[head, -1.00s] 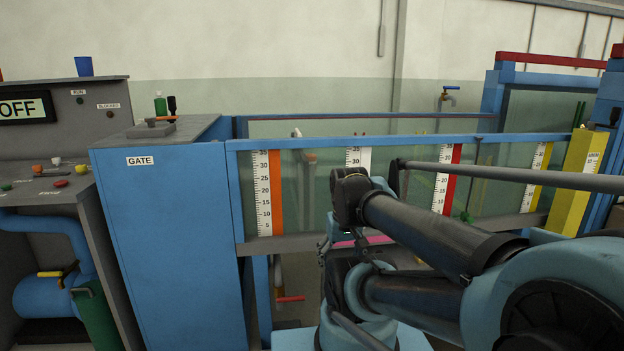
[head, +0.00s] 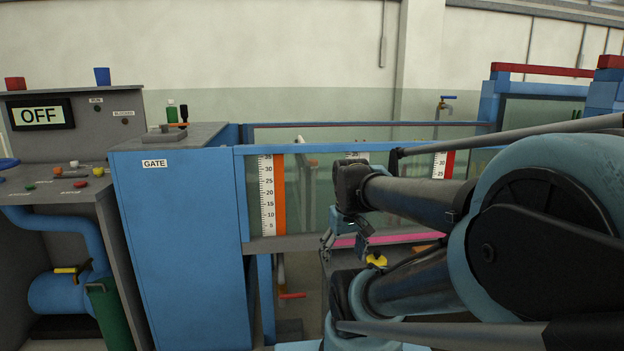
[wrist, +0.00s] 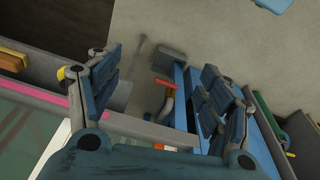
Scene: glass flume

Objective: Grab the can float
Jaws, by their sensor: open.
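I cannot pick out the can float in either view; my arm covers part of the flume in the head view. My gripper (head: 345,243) hangs in front of the flume's lower rail, below a dark arm joint. In the wrist view my gripper (wrist: 160,95) is open, its two blue padded fingers wide apart with nothing held between them. Below and between them show a red handle (wrist: 164,87) and the grey floor. The glass flume (head: 320,190) stands behind the gripper, with an orange-edged scale.
A blue GATE cabinet (head: 180,235) stands left of the flume. Further left is a grey console (head: 75,130) with an OFF display and a blue pipe (head: 85,240). A pink strip (wrist: 35,93) runs along the flume's edge. Some floor is clear below the gripper.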

